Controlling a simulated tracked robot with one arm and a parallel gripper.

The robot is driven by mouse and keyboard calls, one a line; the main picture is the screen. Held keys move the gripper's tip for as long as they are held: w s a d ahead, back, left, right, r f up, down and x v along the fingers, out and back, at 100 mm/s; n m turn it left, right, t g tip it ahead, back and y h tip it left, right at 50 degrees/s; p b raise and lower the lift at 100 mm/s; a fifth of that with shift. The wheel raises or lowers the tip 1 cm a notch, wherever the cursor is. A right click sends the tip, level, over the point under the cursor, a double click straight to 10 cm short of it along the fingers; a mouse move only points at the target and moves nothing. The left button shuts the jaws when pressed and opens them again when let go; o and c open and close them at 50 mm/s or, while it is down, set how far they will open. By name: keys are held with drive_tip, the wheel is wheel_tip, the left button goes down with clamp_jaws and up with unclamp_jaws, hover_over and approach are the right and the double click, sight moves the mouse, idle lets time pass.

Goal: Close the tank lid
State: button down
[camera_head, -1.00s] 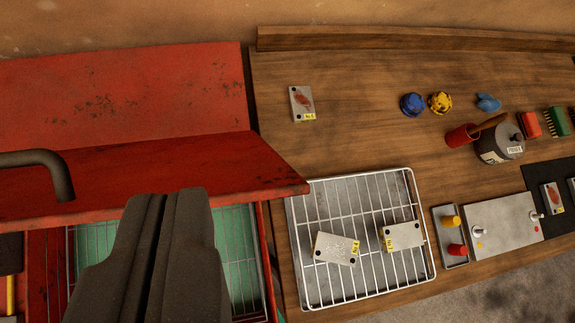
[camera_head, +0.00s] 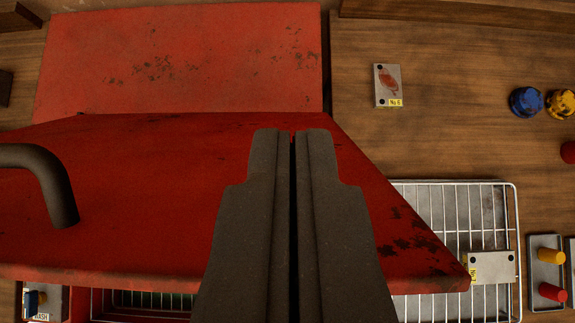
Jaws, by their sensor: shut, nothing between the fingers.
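The red tank lid (camera_head: 150,200) spans the left and middle of the view, partly lowered over the tank. Its front edge stands clear of the tank opening. A dark bent handle (camera_head: 55,185) is on its left side. Below its front edge, a strip of the tank's green inside and wire grid (camera_head: 150,300) shows. My gripper (camera_head: 292,135) is shut and empty, its dark fingers in front of the lid's right half. I cannot tell whether they touch the lid.
A red panel (camera_head: 185,55) stands behind the lid. To the right, a wooden bench (camera_head: 450,130) holds a metal plate (camera_head: 388,85), a wire rack (camera_head: 440,195) with another plate (camera_head: 490,267), blue (camera_head: 525,101) and yellow (camera_head: 562,103) knobs, and a small tray (camera_head: 545,280).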

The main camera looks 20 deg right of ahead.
drive_tip(key=shift+s+a+f, duration=0.2)
drive_tip(key=shift+s+f, duration=0.05)
drive_tip(key=shift+s, duration=0.25)
drive_tip(key=shift+s+a+f, duration=0.2)
drive_tip(key=shift+s+f, duration=0.05)
drive_tip(key=shift+s, duration=0.2)
